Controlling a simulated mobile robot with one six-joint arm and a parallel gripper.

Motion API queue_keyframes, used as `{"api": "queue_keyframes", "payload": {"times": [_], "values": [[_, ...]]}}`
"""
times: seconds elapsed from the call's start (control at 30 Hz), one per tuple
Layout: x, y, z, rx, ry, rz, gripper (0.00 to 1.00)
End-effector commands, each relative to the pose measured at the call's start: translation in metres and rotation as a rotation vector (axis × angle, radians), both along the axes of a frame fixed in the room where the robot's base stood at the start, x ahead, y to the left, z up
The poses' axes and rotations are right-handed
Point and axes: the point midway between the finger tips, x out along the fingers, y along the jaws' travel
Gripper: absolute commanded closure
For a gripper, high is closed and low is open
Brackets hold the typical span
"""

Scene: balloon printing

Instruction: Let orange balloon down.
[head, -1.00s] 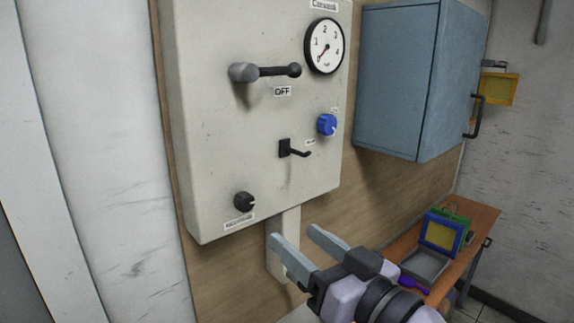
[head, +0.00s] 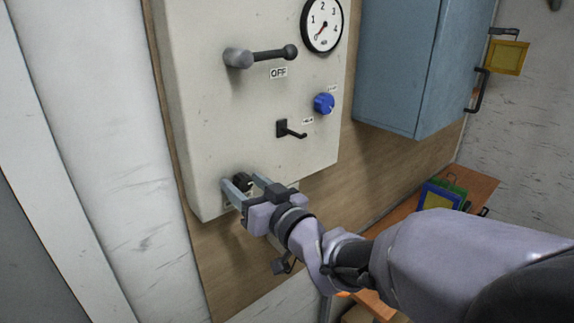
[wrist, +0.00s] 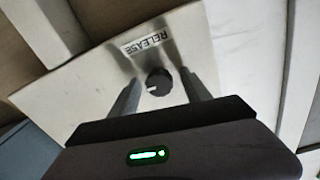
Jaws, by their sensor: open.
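A black round knob (head: 242,181) sits at the bottom left corner of the grey panel (head: 215,130). In the wrist view the knob (wrist: 158,82) has a white mark and a label above it reading RELEASE (wrist: 148,42). My gripper (head: 241,183) is open, its two fingers on either side of the knob. In the wrist view the fingers of my gripper (wrist: 157,92) flank the knob with a gap to it on both sides. No orange balloon can be made out in these views.
The panel also carries a grey lever (head: 262,55) above an OFF label, a round gauge (head: 321,24), a blue knob (head: 324,103) and a black hook (head: 290,129). A blue cabinet (head: 400,70) hangs to the right. A wooden bench (head: 478,188) with a blue-framed item (head: 440,195) stands below it.

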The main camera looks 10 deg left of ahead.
Motion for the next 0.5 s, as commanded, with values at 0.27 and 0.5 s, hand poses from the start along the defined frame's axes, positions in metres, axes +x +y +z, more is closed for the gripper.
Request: {"api": "queue_keyframes", "payload": {"times": [0.27,0.5], "values": [[-0.0003,-0.0003,0.0,0.0,0.0,0.0,0.7],[-0.0003,-0.0005,0.0,0.0,0.0,0.0,1.0]]}}
